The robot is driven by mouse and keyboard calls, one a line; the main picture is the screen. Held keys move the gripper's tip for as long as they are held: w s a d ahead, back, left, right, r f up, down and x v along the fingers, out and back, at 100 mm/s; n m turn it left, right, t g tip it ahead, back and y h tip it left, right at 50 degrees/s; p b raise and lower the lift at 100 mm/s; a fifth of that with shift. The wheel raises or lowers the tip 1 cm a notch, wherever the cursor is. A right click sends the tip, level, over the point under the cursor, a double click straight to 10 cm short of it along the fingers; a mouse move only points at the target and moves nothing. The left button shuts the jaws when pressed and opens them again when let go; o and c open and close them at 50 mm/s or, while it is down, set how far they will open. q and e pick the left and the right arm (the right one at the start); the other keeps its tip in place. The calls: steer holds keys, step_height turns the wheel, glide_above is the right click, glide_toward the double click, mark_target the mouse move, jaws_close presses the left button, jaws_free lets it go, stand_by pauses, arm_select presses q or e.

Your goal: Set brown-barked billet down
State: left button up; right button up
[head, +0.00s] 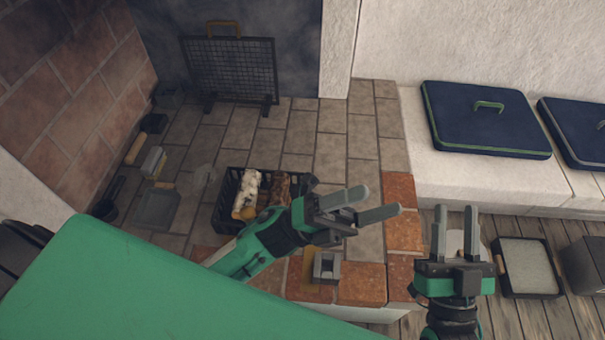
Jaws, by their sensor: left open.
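The brown-barked billet (281,186) lies in a black slatted crate (226,209) on the tiled hearth, on the right side of a pale, white-barked billet (247,190). My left arm and gripper cover the near part of the crate, so the billet's near end is hidden. My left gripper (378,202) is open and empty, to the right of the crate, with its fingers pointing right. My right gripper (456,210) is over the floor past the hearth's right edge. Its two fingers point up in the picture, stand apart and hold nothing.
A mesh fire screen (230,68) stands at the back. A dustpan (157,208), brush and other tools lie at the left. A small grey block (327,266) sits near the front edge. Tiles behind the crate are clear.

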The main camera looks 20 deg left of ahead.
arm_select(q)
steer(key=w+a+n+t+y, duration=0.1)
steer(key=a+n+t+y, duration=0.2)
steer(key=n+t+y, duration=0.3)
steer(key=w+a+f+n+t+y, duration=0.1)
steer(key=a+n+t+y, duration=0.3)
steer(key=n, duration=1.2)
steer(key=a+f+n+t+y, duration=0.1)
steer(key=a+n+t+y, duration=0.3)
steer(key=n+t+y, duration=0.3)
steer(key=n+y, duration=0.1)
steer(key=n, duration=0.3)
steer(key=shift+w+f+n+t+y, duration=0.15)
steer(key=shift+w+n+t+y, duration=0.25)
